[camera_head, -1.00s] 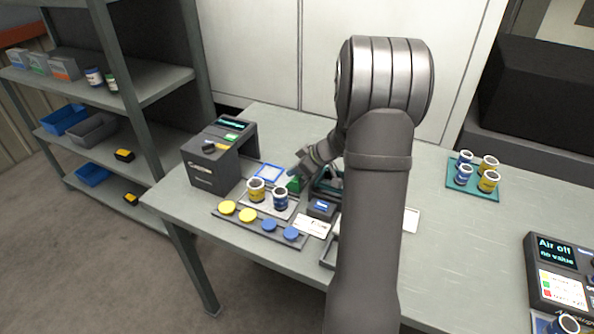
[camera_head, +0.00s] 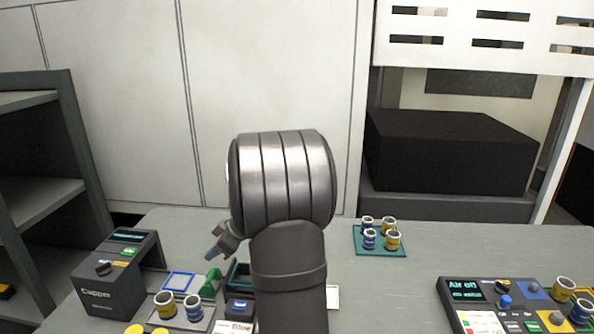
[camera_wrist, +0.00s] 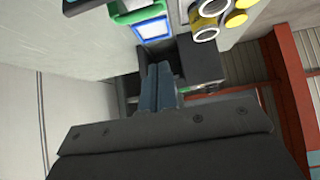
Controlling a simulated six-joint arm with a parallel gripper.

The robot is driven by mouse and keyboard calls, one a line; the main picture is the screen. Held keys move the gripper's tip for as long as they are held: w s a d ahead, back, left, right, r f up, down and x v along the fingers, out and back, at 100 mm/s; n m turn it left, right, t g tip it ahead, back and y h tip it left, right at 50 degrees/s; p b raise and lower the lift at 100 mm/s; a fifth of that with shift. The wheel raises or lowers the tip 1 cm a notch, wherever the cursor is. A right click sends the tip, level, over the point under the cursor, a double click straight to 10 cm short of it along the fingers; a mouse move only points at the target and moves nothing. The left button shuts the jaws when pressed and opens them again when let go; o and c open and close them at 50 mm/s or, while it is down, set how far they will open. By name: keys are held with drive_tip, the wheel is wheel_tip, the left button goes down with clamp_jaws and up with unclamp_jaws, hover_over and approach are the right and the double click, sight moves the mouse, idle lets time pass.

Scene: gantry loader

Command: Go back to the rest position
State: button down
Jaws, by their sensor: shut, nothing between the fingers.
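My gripper (camera_head: 217,252) is above the table, between the capper and my arm's large wrist joint, and points down to the left. In the wrist view its fingers (camera_wrist: 158,88) are together with nothing between them. The dark capper machine (camera_head: 108,285) stands left of it on the table. A blue-framed square (camera_head: 179,282) and a green part (camera_head: 211,283) lie below the gripper in the picture. My arm hides part of the table's middle.
A teal mat (camera_head: 370,250) holds several jars at the back. A control panel (camera_head: 478,292) reads "Air off" at right. Shelves (camera_head: 45,190) stand left.

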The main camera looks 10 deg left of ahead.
sight(208, 278)
drive_tip(key=x, duration=0.9)
drive_tip(key=shift+f, duration=0.1)
drive_tip(key=shift+w+d+f, duration=0.1)
drive_tip(key=shift+d+f, duration=0.45)
drive_tip(key=shift+d, duration=0.3)
drive_tip(key=shift+d+f, duration=0.15)
drive_tip(key=shift+d, duration=0.5)
drive_tip(key=c, duration=2.1)
unclamp_jaws()
